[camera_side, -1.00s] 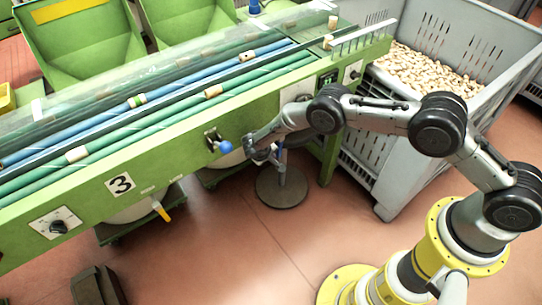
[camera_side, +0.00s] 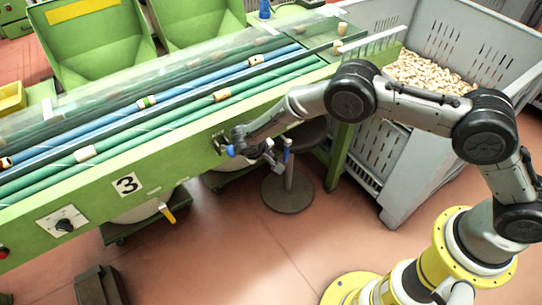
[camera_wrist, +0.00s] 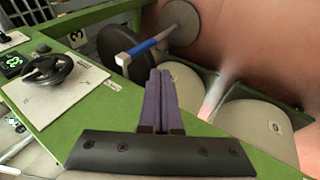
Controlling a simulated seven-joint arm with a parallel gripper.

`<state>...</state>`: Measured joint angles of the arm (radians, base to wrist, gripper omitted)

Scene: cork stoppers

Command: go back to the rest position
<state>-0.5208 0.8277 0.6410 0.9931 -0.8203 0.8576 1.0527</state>
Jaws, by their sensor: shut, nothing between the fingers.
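My gripper (camera_side: 273,157) hangs at the front side of the green conveyor machine, close to the blue-knobbed lever (camera_side: 231,151). The end of my arm partly hides that lever in the side view. In the wrist view the two dark purple fingers (camera_wrist: 157,100) are together, with nothing between them. They point toward the floor area beside the green frame. I cannot tell whether the gripper touches the lever.
The green conveyor (camera_side: 95,197) carries several corks on blue and green rods. A grey crate (camera_side: 398,183) of corks stands at the right. A stand with a round base (camera_side: 288,196) is below my gripper. White containers (camera_wrist: 256,118) sit under the machine.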

